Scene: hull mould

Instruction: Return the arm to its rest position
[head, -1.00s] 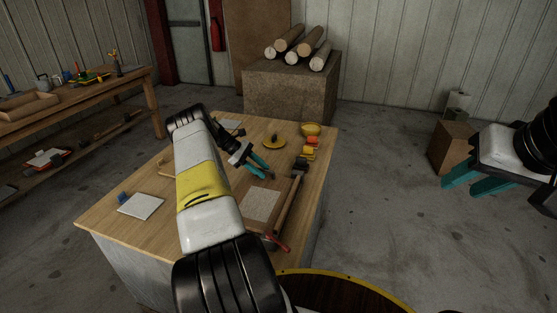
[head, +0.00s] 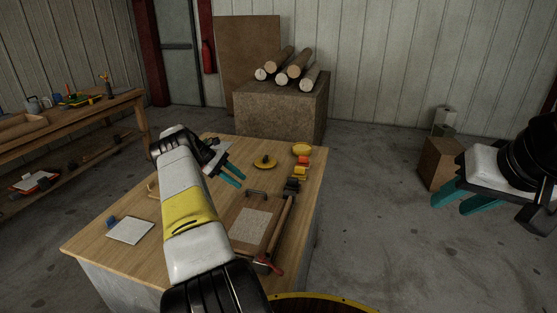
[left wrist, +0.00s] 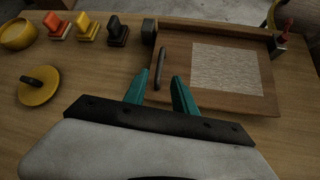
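My left gripper (head: 231,174) is above the wooden table (head: 95,240), its teal fingers apart with nothing between them. In the left wrist view its fingertips (left wrist: 160,80) show near the dark handle (left wrist: 159,68) of a flat wooden board (left wrist: 225,95) with a pale textured sheet (left wrist: 230,68) on it. The fingers look above the board's edge; whether they touch it I cannot tell. My right gripper (head: 457,201) hangs at the right over the bare floor. Its teal fingers are apart and hold nothing.
On the table are a yellow disc with a knob (head: 264,161), a yellow bowl (head: 301,149), several small coloured blocks (head: 299,173) and a white tile (head: 130,230). A block with logs (head: 285,105) stands behind. A cardboard box (head: 438,162) stands right. Open floor lies between.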

